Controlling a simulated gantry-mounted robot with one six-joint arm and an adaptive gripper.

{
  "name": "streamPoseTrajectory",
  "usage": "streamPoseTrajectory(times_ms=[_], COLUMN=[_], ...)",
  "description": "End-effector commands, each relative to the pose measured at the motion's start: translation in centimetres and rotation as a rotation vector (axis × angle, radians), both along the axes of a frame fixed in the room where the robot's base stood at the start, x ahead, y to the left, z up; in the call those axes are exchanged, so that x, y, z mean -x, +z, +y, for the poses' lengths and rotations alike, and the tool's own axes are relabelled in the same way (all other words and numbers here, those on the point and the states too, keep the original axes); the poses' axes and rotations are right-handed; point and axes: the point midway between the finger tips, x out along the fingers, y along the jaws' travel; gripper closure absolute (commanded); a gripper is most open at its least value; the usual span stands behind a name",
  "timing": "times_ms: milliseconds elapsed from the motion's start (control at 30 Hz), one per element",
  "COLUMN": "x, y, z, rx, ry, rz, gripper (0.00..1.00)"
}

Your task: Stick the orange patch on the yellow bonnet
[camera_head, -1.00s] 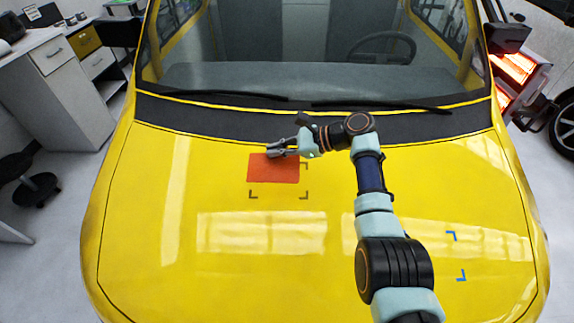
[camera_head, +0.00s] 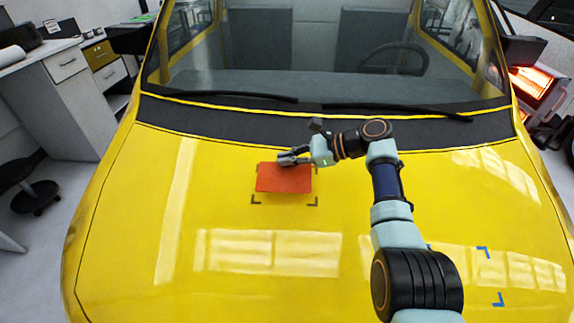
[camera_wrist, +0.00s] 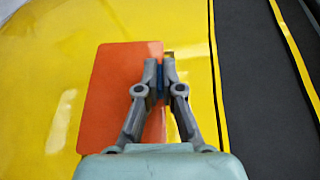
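The orange patch (camera_head: 284,178) is a flat rectangle over the yellow bonnet (camera_head: 180,270), at or just above its surface. Dark corner marks (camera_head: 256,199) show just below its lower edge in the head view. My gripper (camera_head: 281,159) is at the patch's upper edge, near the windscreen side. In the wrist view the fingers (camera_wrist: 160,75) are nearly together on the edge of the patch (camera_wrist: 120,90), with a narrow blue strip between them. One dark corner mark (camera_wrist: 169,54) shows just past the patch's edge there. Whether the patch touches the bonnet is unclear.
Blue corner marks (camera_head: 484,252) lie on the bonnet at the right, past my arm. The black cowl strip (camera_head: 220,121) and a wiper (camera_head: 230,96) lie beyond the gripper. The bonnet's left and front are clear.

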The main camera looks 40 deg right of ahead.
Motion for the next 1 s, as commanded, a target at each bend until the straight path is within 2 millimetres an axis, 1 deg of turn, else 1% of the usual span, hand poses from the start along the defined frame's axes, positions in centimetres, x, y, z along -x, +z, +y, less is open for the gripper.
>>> streamPoseTrajectory(times_ms=[33,200,333,1000], x=[0.0,-0.2,-0.3,-0.4], y=[-1.1,-2.2,-2.7,-2.7], z=[-0.1,-0.3,-0.5,-0.6], rx=[0.000,-0.001,-0.001,-0.001], ry=[0.000,0.000,0.000,0.000], rz=[0.000,0.001,0.001,0.001], gripper=[1.00,1.00,1.00,1.00])
